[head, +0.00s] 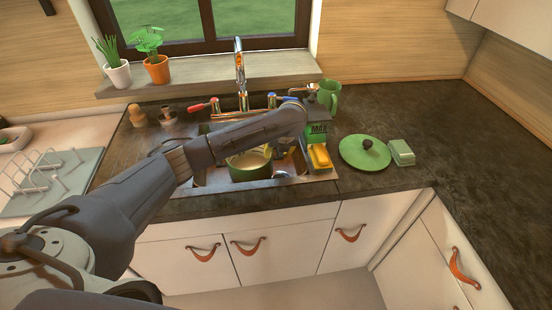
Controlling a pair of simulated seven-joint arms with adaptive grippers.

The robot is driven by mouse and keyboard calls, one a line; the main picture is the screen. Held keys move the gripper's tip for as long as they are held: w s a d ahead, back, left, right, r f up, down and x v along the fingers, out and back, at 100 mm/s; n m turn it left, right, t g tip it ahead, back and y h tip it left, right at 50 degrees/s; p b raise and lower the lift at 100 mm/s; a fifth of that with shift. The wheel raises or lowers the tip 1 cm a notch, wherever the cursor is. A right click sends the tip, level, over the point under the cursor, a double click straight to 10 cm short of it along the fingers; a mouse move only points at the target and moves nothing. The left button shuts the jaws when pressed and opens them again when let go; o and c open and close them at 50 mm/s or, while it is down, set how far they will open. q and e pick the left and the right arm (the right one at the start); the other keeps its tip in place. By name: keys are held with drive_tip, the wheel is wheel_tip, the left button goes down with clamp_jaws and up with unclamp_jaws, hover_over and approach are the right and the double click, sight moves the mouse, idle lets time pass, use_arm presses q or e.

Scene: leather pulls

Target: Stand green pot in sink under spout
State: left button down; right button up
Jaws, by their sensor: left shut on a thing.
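The green pot (249,168) is in the sink (203,180), in the lower middle of the basin and below the tap. My left arm crosses in front of the sink and hides part of the pot's rim and the basin. My left gripper (283,156) is at the pot's right side, small and partly hidden by the arm, and shut on the pot. The chrome spout (239,62) rises behind the sink. I cannot tell whether the pot touches the sink floor. My right gripper is out of view.
A green-labelled bottle (317,133) and yellow sponge (319,157) stand at the sink's right edge, with a green mug (328,95) behind. A green lid (365,153) and green block (401,152) lie further right. A dish rack (45,175) is left.

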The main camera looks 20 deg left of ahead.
use_arm(q)
drive_tip(key=shift+f, duration=1.75)
drive_tip(key=c, duration=0.9)
unclamp_jaws()
drive_tip(key=shift+o, duration=0.2)
drive_tip(key=v, duration=1.2)
